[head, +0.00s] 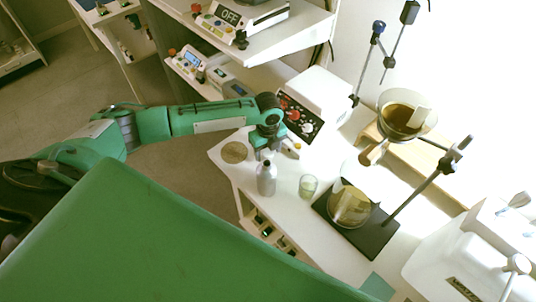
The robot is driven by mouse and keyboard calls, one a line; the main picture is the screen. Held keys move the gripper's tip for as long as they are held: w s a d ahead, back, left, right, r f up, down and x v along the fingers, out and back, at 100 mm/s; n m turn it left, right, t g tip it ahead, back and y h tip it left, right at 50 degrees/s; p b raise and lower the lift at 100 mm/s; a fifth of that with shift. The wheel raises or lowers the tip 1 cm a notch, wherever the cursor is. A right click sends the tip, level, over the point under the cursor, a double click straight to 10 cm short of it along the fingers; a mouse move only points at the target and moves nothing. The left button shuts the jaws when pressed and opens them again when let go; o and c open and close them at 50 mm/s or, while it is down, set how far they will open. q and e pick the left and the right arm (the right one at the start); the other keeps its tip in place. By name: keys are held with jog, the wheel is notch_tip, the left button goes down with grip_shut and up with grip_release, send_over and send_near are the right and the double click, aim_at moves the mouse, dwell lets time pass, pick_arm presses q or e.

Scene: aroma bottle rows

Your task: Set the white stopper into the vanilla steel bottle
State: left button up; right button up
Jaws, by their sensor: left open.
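A grey steel bottle (266,180) stands upright on the white bench, left of a small glass beaker. Its label is too small to read, so I cannot tell whether it is the vanilla one. My left gripper (274,152) is open just behind and above the bottle's top, pointing down at the bench. I cannot tell whether it touches the bottle. I cannot make out the white stopper; the gripper and the pale bench make that spot hard to read. My right gripper is not in view.
A small glass beaker (308,186) stands right of the bottle. A round cork mat (234,152) lies to the left. A round flask (350,207) sits on a black stand base (372,238), with a funnel (405,116) above.

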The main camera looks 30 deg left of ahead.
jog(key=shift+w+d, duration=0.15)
pick_arm(q)
jog(key=c, duration=1.1)
jog(key=shift+o, duration=0.2)
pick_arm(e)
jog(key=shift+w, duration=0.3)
pick_arm(q)
jog(key=shift+r, duration=0.15)
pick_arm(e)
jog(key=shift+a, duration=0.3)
